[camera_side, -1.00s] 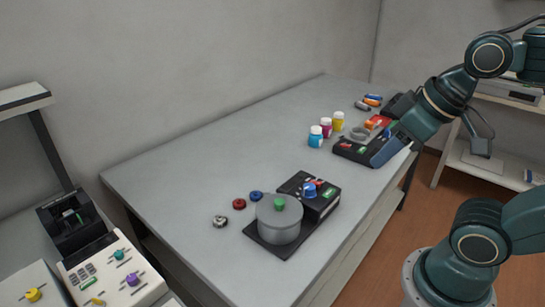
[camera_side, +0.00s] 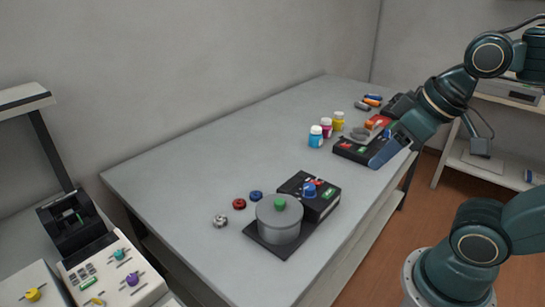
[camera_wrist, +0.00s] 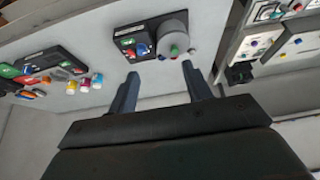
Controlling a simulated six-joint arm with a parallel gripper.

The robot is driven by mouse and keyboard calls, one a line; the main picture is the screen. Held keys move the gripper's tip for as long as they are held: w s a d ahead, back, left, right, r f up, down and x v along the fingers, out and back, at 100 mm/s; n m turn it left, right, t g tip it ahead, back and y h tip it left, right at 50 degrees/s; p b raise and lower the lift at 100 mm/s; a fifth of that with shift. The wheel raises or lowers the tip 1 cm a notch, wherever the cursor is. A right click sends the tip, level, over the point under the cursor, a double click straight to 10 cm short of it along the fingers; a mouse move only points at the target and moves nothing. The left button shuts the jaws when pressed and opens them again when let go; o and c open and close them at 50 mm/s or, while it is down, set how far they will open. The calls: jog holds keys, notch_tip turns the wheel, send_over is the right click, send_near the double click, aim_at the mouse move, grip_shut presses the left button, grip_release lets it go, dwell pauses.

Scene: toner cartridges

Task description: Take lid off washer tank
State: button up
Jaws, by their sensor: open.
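The washer tank (camera_side: 278,228) is a grey round pot on a dark base near the front of the table, with a flat grey lid (camera_side: 265,210) on top. The lid has a green knob (camera_side: 280,203). The tank also shows in the wrist view (camera_wrist: 178,28), with its green knob (camera_wrist: 174,50). My gripper (camera_side: 379,163) is at the right edge of the table, well apart from the tank and close to a black box. In the wrist view its two fingers (camera_wrist: 159,75) are spread with nothing between them.
A black control box (camera_side: 322,203) with a blue knob stands right behind the tank. Small red and blue rings and a metal piece lie left of it. Cyan, magenta and yellow bottles (camera_side: 326,128) stand farther back. The table's left part is clear.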

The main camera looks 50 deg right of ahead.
jog(key=shift+w, duration=0.1)
jog(key=w+f+m+g+y, duration=0.1)
jog(key=w+f+m, duration=0.2)
jog(key=w+m, duration=0.5)
jog(key=w+f+m+g+y, duration=0.1)
jog(key=w+f+m, duration=0.3)
jog(key=m, duration=1.5)
jog(key=shift+w+d+f+y, duration=0.35)
jog(key=shift+w+y, duration=0.25)
jog(key=shift+w, duration=1.75)
send_over(280, 201)
jog(key=s+d, duration=0.2)
jog(key=shift+w+a+f, duration=0.1)
jog(key=shift+f, duration=3.85)
jog(key=shift+x, duration=2.6)
